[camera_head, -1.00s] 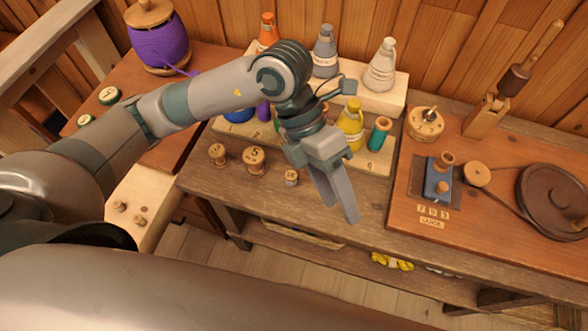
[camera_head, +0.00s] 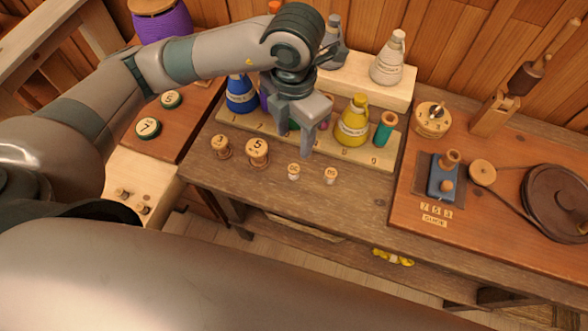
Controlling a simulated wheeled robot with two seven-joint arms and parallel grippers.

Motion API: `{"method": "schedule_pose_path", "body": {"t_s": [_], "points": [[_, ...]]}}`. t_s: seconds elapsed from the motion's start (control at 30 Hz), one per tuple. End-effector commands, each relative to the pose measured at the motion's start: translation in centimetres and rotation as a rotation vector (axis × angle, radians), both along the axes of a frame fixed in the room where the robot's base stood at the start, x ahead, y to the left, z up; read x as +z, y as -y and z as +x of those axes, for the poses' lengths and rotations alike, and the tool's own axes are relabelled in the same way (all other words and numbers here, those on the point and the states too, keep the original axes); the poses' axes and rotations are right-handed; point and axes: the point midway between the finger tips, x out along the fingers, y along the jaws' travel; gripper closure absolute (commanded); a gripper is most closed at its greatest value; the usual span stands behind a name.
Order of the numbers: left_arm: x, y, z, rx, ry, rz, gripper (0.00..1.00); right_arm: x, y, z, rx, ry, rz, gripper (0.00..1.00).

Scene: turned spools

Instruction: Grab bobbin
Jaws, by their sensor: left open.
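Several small wooden bobbins stand upright in a row on the brown workbench (camera_head: 350,211): a left one (camera_head: 221,147), one marked 5 (camera_head: 257,152), and two smaller ones, the first (camera_head: 293,171) and the second (camera_head: 331,175). A teal bobbin (camera_head: 384,129) stands at the right end of a numbered wooden rack. My left gripper (camera_head: 297,142) points down over the rack's front edge, behind the small bobbins. It is open, with nothing seen between its fingers. It partly hides bottles behind it. My right gripper is out of view.
A yellow bottle (camera_head: 353,121) and a blue bottle (camera_head: 241,95) stand on the rack, with a pale bottle (camera_head: 388,58) on a raised shelf behind. At right are a blue device (camera_head: 443,178) and a dark wheel (camera_head: 556,200). The bench front is clear.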

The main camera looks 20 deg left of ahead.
Motion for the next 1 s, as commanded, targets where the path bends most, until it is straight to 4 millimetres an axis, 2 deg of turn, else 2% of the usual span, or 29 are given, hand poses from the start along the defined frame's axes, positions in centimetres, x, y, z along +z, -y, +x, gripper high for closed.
{"method": "schedule_pose_path", "body": {"t_s": [0.37, 0.7, 0.83, 1.0], "points": [[-4.4, 0.0, -0.1, 0.001, -0.005, 0.001, 0.54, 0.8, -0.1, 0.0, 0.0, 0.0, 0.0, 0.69], [-10.0, -0.1, 0.0, 0.0, -0.004, 0.001, 0.54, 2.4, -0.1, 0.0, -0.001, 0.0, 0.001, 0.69], [-11.0, 0.0, 0.0, -0.001, -0.002, 0.0, 0.54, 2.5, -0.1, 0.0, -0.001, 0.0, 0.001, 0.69], [-11.3, 0.0, 0.1, -0.002, 0.0, 0.0, 0.54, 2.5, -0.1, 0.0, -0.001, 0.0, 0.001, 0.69]]}}
